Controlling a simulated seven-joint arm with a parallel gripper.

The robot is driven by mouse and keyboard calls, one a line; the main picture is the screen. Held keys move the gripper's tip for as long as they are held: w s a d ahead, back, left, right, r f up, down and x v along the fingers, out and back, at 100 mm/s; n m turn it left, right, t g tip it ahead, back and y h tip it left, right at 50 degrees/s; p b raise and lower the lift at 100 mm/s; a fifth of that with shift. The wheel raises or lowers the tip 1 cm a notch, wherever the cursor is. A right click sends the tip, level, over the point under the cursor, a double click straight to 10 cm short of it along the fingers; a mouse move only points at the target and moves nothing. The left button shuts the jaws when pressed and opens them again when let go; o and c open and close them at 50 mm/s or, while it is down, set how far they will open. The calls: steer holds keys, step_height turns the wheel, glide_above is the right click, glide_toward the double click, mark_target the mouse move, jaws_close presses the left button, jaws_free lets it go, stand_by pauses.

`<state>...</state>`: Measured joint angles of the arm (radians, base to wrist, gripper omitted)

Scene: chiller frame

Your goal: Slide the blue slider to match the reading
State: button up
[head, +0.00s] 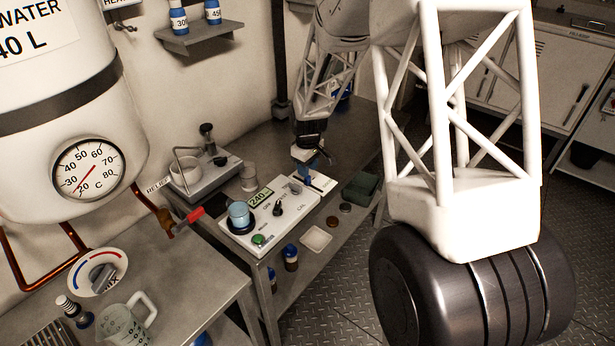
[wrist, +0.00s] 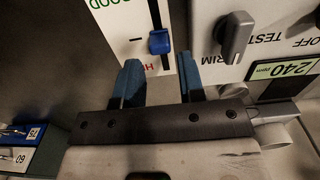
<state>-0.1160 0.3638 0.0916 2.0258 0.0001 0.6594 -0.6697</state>
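The blue slider (wrist: 159,42) sits on a white panel (wrist: 125,15) with a dark vertical slot and a short dash mark beside it. Green letters ending "OOD" and a partly hidden red "H" are on the panel. My gripper (wrist: 160,72) is open, its two blue fingers on either side of the slot, with the slider just beyond the fingertips and between their lines. In the head view my gripper (head: 311,165) is over the white panel (head: 322,184); the slider cannot be told from the fingers there.
A knob (wrist: 236,36) stands close right of my fingers in the wrist view. A tank gauge (head: 88,168) hangs at left.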

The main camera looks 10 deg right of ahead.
mark_target(308, 180)
steer(key=shift+f, duration=2)
steer(key=shift+c, duration=0.3)
jaws_close()
